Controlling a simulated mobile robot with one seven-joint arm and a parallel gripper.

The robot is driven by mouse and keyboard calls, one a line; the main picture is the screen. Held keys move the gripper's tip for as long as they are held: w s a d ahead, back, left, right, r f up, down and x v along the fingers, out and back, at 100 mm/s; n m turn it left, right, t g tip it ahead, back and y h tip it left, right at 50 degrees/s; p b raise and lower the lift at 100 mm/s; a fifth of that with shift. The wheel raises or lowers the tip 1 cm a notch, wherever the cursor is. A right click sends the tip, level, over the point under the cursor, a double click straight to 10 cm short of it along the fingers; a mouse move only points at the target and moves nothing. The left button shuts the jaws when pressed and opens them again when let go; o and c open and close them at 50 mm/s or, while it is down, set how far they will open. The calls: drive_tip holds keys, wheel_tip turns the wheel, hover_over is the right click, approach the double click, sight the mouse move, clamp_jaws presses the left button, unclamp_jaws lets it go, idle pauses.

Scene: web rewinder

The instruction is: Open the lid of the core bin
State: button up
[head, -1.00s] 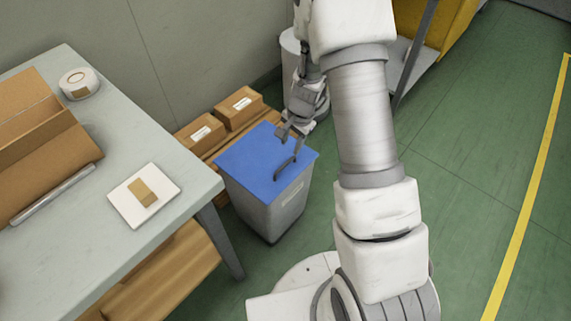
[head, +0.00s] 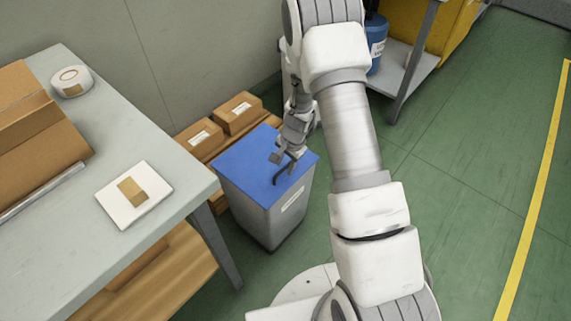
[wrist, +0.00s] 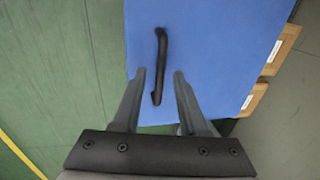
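The core bin (head: 262,215) is a grey bin with a blue lid (head: 245,160), standing on the floor beside the table. The lid lies flat and shut on it. A dark bar handle (head: 281,172) stands on the lid near its right edge. My gripper (head: 280,160) is just over the lid at the handle. In the wrist view my gripper (wrist: 158,75) is open, its two fingers apart. The near end of the black handle (wrist: 160,65) shows between the fingertips, with a gap on each side. The blue lid also fills the middle of the wrist view (wrist: 215,50).
A table (head: 190,185) with a cardboard box (head: 40,130), a tape roll (head: 72,80) and a white pad (head: 120,205) stands at the left. Cartons (head: 237,113) on a pallet sit behind the bin. A grey shelf (head: 405,80) is at the back right. Open green floor (head: 460,180) lies right.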

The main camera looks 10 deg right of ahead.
clamp_jaws()
idle(1.2)
